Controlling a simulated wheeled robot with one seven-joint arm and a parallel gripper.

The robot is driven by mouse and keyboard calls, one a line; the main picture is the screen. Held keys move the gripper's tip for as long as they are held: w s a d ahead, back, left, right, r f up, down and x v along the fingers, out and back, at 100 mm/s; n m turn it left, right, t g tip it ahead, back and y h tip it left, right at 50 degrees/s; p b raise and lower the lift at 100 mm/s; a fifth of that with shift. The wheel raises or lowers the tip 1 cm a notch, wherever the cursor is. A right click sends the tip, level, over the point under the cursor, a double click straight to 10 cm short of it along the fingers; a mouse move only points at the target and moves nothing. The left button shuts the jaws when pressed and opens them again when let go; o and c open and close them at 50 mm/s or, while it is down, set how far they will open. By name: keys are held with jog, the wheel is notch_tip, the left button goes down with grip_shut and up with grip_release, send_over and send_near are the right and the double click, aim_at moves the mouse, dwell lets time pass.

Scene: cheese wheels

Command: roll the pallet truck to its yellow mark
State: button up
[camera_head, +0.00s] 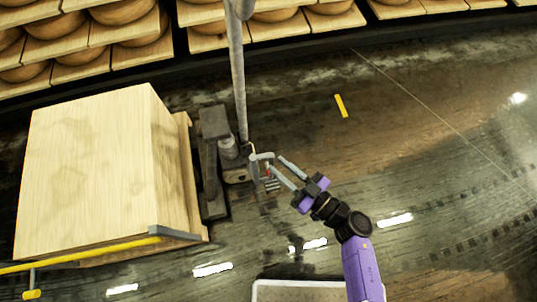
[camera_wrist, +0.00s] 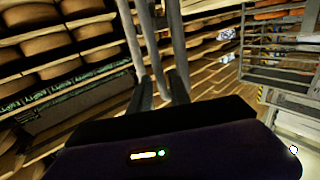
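The pallet truck (camera_head: 210,150) stands left of centre in the head view, a dark grey body with a long grey handle pole (camera_head: 239,85) rising toward the top edge. A large pale wooden box (camera_head: 85,165) stands against its left side; any forks are hidden. A short yellow mark (camera_head: 341,105) lies on the floor to the right of the truck. My gripper (camera_head: 272,164) is close to the right of the truck's base, with its fingers pointing toward it.
Shelves of cheese wheels (camera_head: 125,15) line the back, behind a dark kerb. A yellow bar (camera_head: 85,254) with a grey end crosses the lower left, in front of the box. The dark, wet-looking floor (camera_head: 420,130) around and right of the yellow mark is clear.

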jog(key=b+x, duration=0.1)
jog(key=x, duration=0.5)
jog(key=shift+w+a, duration=0.25)
grip_shut()
dwell(1.2)
